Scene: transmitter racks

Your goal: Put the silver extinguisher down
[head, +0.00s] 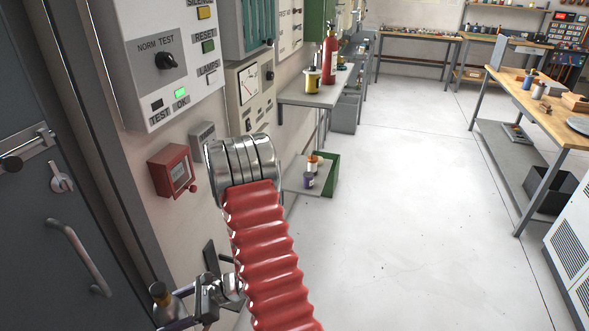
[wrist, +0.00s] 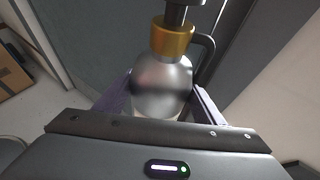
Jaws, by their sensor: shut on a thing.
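The silver extinguisher (wrist: 162,88) has a rounded shiny body, a gold collar (wrist: 173,38) and a dark valve with a curved black hose. In the wrist view it sits between the purple fingers of my gripper (wrist: 160,98), which is shut on it.
A red wall box (head: 172,171) and a dark cabinet door (head: 45,190) are close on the left. The floor (head: 400,220) is clear mid-room. A wooden workbench (head: 530,104) stands right.

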